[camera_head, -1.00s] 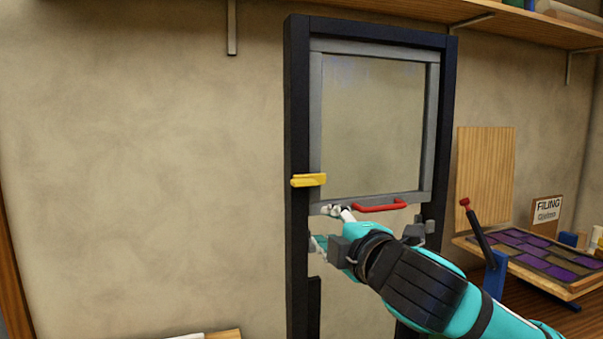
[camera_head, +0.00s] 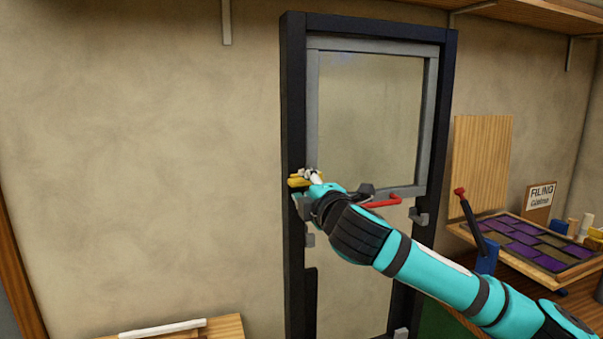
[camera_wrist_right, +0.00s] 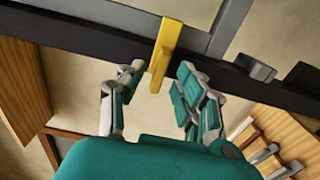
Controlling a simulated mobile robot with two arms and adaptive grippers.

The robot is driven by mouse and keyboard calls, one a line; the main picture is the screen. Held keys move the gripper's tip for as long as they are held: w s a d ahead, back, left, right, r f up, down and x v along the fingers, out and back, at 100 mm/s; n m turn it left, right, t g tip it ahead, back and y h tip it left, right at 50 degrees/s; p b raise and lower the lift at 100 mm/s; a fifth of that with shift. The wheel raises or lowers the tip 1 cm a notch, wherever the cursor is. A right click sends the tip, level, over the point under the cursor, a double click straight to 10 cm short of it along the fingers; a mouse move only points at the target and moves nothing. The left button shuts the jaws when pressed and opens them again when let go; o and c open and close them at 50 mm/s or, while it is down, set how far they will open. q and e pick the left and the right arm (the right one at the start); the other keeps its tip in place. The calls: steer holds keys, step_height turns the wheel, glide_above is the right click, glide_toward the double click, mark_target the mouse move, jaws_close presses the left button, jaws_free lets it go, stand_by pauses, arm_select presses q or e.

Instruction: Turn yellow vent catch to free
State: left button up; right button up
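The yellow vent catch (camera_head: 298,182) sits on the left post of the dark frame (camera_head: 293,110), at the lower left corner of the grey vent sash (camera_head: 312,120). In the head view my right gripper (camera_head: 308,176) covers part of it. In the right wrist view the catch (camera_wrist_right: 165,52) lies across the frame, reaching from the sash over the dark post. There my right gripper (camera_wrist_right: 158,78) is open, with its two fingers apart on either side of the catch's near end. I cannot tell whether a finger touches it. My left gripper is not in view.
A red handle (camera_head: 382,202) is on the sash's lower edge, close to my right wrist. Grey blocks (camera_head: 419,217) stick out from the frame. The wall left is clear.

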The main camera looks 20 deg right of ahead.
steer(key=shift+w+p, duration=0.4)
steer(key=shift+w, duration=1.05)
steer(key=shift+c, duration=0.3)
jaws_close()
